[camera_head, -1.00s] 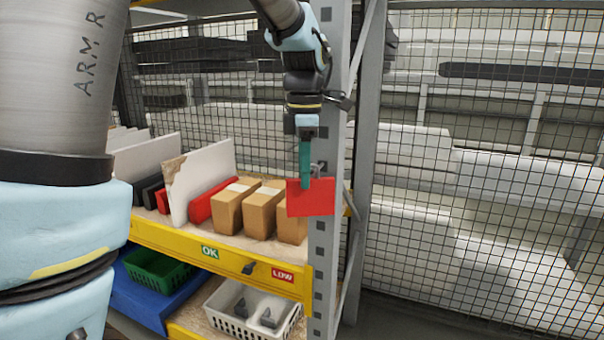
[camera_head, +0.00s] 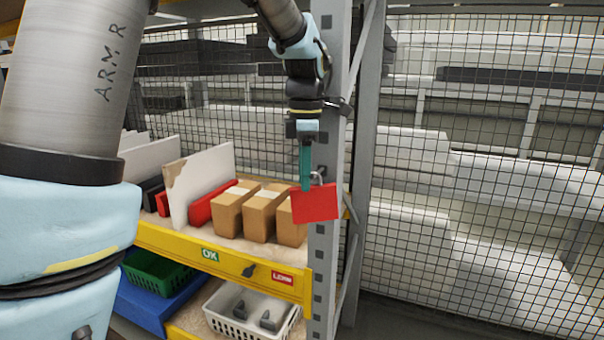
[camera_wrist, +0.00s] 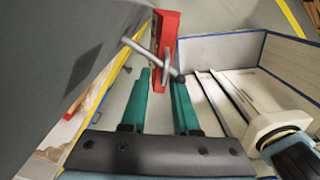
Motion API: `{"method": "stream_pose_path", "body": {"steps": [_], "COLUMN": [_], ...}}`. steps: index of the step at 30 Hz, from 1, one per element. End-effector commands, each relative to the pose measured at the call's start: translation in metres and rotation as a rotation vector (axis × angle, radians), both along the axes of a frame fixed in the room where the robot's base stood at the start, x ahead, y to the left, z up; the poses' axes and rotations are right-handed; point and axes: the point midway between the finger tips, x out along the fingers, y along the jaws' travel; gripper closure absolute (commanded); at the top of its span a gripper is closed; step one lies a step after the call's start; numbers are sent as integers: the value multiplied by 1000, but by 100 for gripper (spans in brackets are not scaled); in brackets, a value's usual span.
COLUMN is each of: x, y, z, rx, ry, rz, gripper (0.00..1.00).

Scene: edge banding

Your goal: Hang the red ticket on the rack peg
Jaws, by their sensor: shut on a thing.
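The red ticket (camera_head: 315,203) hangs below my gripper (camera_head: 305,188) in front of the grey rack upright (camera_head: 325,250), slightly tilted. A grey metal loop (camera_head: 317,177) shows at its top edge. In the wrist view the red ticket (camera_wrist: 165,35) is just beyond my teal fingertips (camera_wrist: 162,76), with grey rods (camera_wrist: 148,54) crossing at the tips. I cannot tell which rod is the rack peg and which belongs to the ticket, or whether the ticket is on the peg. My gripper is shut on the ticket; the exact grip is hard to see.
Brown boxes (camera_head: 264,212) and white panels (camera_head: 200,180) stand on the shelf left of the upright. A white basket (camera_head: 240,325) and green bin (camera_head: 155,272) are below. Wire mesh (camera_head: 480,200) stands right.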

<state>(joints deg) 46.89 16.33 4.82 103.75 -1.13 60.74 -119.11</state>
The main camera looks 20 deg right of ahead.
Motion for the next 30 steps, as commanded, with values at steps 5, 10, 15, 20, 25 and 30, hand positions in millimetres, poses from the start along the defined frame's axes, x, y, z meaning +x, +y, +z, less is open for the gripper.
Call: {"method": "stream_pose_path", "body": {"steps": [5, 10, 15, 20, 25, 30], "x": [0, -1, -1, 0, -1, -2], "y": [-13, -13, -13, -11, -7, 0], "z": [-9, -10, -5, 21, 63, 94], "rx": [-23, -21, -21, -27, -33, -25], "ry": [-9, -8, -9, -15, -25, -24], "rz": [-5, -5, -5, -7, -8, -9], "gripper": [100, 52, 36, 36, 36, 36]}}
